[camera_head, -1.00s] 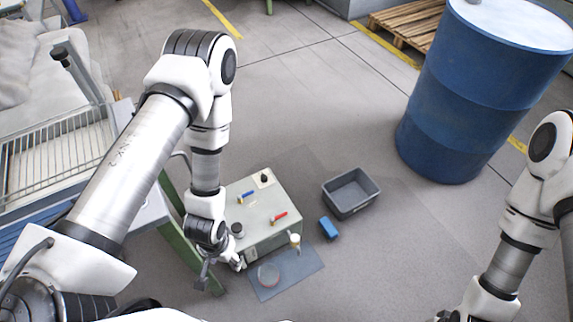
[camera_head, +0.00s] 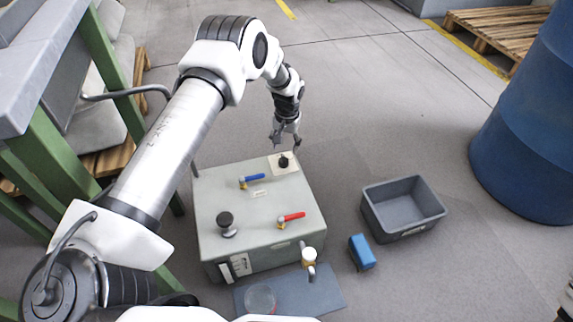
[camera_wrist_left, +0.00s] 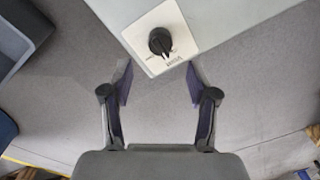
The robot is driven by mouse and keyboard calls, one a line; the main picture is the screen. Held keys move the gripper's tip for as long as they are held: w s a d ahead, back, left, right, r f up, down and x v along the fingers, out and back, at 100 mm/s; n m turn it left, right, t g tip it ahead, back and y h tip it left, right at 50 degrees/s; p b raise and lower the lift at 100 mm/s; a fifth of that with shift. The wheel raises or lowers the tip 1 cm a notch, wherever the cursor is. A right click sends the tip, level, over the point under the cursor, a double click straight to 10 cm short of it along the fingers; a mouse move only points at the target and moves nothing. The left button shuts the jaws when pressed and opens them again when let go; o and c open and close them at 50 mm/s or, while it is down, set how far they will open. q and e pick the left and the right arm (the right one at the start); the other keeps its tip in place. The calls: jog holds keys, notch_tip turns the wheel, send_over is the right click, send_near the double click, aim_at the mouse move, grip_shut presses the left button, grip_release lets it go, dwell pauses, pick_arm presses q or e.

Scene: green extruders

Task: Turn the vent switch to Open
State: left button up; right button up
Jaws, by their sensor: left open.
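The vent switch (camera_head: 284,162) is a black rotary knob on a white plate at the back right corner of the grey-green box (camera_head: 240,205). In the left wrist view the knob (camera_wrist_left: 160,42) sits on its white label plate (camera_wrist_left: 180,25), a little beyond my fingertips. A light pointer mark shows on the knob, but the label text is too small to read surely. My left gripper (camera_head: 285,140) is open and empty just behind the switch; in the wrist view its fingers (camera_wrist_left: 160,85) stand apart, not touching the knob. My right gripper is not in view.
The box top carries a blue-handled valve (camera_head: 252,181), a red-handled valve (camera_head: 291,217) and a black round knob (camera_head: 227,225). A grey bin (camera_head: 403,205) and a blue block (camera_head: 362,252) lie to the right. A blue drum (camera_head: 525,120) stands far right.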

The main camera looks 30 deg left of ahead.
aim_at(284, 157)
pick_arm(q)
notch_tip(284, 157, down, 7)
jog(key=b, duration=0.3)
jog(key=shift+a+r, duration=0.15)
jog(key=shift+r, duration=0.15)
jog(key=shift+s, duration=0.1)
grip_shut()
